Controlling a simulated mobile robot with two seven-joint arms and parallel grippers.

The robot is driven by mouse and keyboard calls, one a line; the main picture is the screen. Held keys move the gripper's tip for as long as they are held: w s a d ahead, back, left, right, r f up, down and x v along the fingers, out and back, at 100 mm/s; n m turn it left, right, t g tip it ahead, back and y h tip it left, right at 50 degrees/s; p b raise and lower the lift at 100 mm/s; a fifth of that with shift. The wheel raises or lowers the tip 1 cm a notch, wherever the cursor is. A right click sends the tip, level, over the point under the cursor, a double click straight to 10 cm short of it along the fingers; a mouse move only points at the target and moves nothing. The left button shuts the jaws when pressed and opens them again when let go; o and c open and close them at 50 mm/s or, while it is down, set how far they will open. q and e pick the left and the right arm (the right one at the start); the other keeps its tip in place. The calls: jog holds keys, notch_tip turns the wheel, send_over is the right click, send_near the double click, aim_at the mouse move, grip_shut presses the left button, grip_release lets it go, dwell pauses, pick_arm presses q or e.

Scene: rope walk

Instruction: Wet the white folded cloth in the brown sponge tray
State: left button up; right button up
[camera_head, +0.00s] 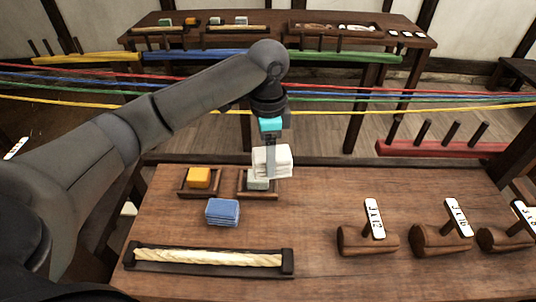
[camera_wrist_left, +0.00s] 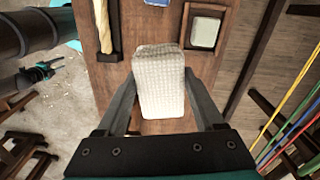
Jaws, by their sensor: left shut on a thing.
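The white folded cloth (camera_head: 272,160) is held in my left gripper (camera_head: 270,150), raised above the bench. In the left wrist view the cloth (camera_wrist_left: 160,85) sits between both fingers of the left gripper (camera_wrist_left: 160,98). The brown sponge tray (camera_head: 258,196), a small wooden tray with a grey-green sponge, lies on the bench. In the head view the cloth partly covers it. In the left wrist view the tray (camera_wrist_left: 188,28) is at the upper right of the cloth. My right gripper (camera_wrist_left: 45,70) shows small at the left of that view; its jaw opening is unclear.
A tray with a yellow block (camera_head: 199,178) stands left of the sponge tray. A blue folded cloth (camera_head: 222,212) lies nearer. A rope tray (camera_head: 205,259) is at the front. Wooden pieces with tags (camera_head: 375,218) stand right. Coloured ropes (camera_head: 400,95) stretch behind.

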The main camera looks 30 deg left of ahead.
pick_arm(q)
jog(key=w+a+f+n+b, duration=0.2)
jog(key=f, duration=0.2)
jog(key=w+a+f+n+b, duration=0.2)
jog(key=a+f+n, duration=0.1)
jog(key=f, duration=0.1)
jog(key=w+a+f+n+b, duration=0.1)
jog(key=w+a+f+n, duration=0.1)
jog(key=f, duration=0.3)
jog(key=shift+w+a+n+b, duration=0.35)
jog(key=shift+w+n+b, duration=0.05)
jog(key=shift+w+n, duration=0.15)
jog(key=shift+f, duration=0.45)
dwell(0.9)
jog(key=shift+s+f+p, duration=0.1)
jog(key=shift+p, duration=0.3)
dwell(2.1)
notch_tip(320, 180, up, 7)
jog(key=p, duration=0.8)
dwell(0.7)
